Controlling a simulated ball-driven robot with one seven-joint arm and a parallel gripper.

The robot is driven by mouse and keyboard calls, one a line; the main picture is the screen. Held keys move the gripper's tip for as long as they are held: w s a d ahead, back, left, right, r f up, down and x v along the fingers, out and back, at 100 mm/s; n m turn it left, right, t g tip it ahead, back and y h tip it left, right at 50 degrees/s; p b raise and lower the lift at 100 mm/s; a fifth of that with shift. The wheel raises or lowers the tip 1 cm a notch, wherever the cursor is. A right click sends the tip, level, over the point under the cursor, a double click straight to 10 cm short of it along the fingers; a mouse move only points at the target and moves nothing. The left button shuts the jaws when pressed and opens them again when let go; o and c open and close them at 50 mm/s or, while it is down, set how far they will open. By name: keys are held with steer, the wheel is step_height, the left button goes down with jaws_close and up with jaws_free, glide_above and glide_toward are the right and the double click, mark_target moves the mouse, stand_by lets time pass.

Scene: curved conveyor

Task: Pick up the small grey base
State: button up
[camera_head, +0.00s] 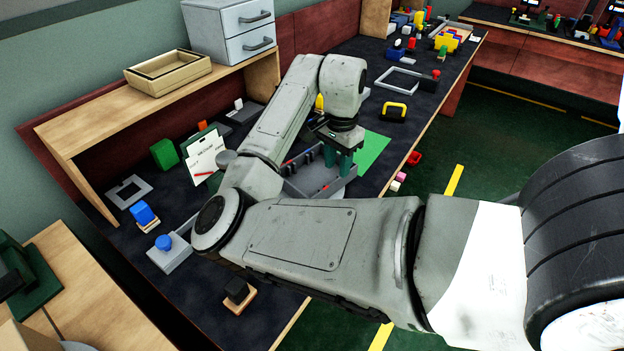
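My gripper (338,161) points down over the middle of the dark bench, with its teal fingers at a grey tray (298,189) that has upright dividers. The fingers look slightly apart, but I cannot tell whether something is between them. My arm hides part of the tray. Several grey pieces could be the small grey base: a flat grey piece with a square opening (122,196) at the far left, a grey block with a blue knob (172,260) at the front left, and a dark grey piece (246,113) near the shelf. I cannot tell which one it is.
A green sheet (374,150) lies right of my gripper. A white card (205,158) and a green block (164,153) stand to the left. A wooden shelf (85,133) overhangs the bench's back left. A grey frame (398,83) and a yellow-and-black piece (394,112) lie farther right.

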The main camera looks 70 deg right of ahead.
mark_target(335, 181)
steer(key=f, duration=0.7)
steer(key=shift+w+d+f, duration=0.15)
steer(key=shift+w, duration=0.05)
jaws_close()
stand_by(0.4)
